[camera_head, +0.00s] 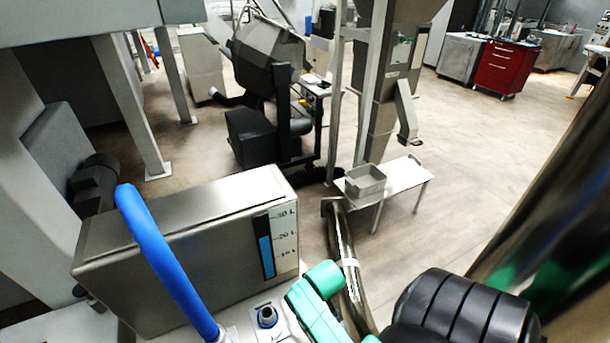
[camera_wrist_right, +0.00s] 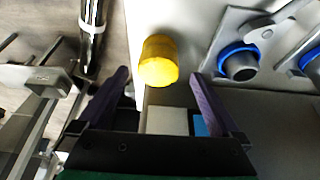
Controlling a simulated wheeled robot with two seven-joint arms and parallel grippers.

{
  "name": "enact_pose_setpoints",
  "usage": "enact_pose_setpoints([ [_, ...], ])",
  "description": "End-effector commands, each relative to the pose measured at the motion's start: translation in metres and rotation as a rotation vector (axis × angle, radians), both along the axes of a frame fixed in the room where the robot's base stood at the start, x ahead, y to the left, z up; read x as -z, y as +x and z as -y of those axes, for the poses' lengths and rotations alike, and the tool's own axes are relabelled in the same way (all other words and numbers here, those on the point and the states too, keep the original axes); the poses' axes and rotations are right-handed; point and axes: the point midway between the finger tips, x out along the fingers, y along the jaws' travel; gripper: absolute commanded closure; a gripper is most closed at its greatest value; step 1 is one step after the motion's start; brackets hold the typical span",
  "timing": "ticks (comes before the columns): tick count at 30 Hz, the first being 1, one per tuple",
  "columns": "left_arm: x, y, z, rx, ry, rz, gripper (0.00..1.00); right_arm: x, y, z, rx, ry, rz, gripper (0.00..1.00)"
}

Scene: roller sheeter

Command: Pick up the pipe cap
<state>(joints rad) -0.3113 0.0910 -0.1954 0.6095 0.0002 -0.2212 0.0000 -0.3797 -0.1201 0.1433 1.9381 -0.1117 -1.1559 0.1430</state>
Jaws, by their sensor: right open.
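The pipe cap (camera_wrist_right: 158,62) is a yellow cylinder, seen in the right wrist view at the edge of a pale grey surface. My right gripper (camera_wrist_right: 163,78) is open, with its two dark purple fingers on either side of the cap's near end. The cap is at or just beyond the fingertips, and I see no finger touching it. In the head view I do not see the cap, and the right gripper's fingers do not show there. My left gripper is in neither view.
A blue-ringed port (camera_wrist_right: 238,62) sits right of the cap; one also shows in the head view (camera_head: 267,316). A steel tank (camera_head: 170,265) with a level scale and a blue pipe (camera_head: 160,250) stand left. A small table (camera_head: 405,175) holds a grey bin (camera_head: 365,181).

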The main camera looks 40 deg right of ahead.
Motion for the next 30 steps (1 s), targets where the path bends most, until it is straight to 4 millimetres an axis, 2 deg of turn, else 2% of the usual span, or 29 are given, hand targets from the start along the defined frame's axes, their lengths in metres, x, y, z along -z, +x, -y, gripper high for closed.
enact_pose_setpoints([
  [6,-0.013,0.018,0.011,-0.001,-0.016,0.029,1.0,0.03,0.013,0.006,-0.001,-0.001,-0.001,0.0],
  [9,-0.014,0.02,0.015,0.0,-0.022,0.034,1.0,0.042,0.017,0.007,0.0,0.0,0.0,0.0],
  [16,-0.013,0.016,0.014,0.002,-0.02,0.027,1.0,0.045,0.017,0.007,0.001,0.0,0.0,0.0],
  [20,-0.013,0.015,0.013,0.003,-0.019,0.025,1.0,0.045,0.017,0.007,0.0,0.0,0.0,0.5],
  [21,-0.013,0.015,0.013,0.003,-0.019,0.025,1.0,0.045,0.017,0.007,0.0,0.0,0.0,0.65],
  [23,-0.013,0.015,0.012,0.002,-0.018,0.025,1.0,0.045,0.017,0.007,0.0,0.0,0.0,0.85],
  [30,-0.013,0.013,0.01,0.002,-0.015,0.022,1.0,0.044,0.017,0.007,0.0,0.0,0.001,0.85],
])
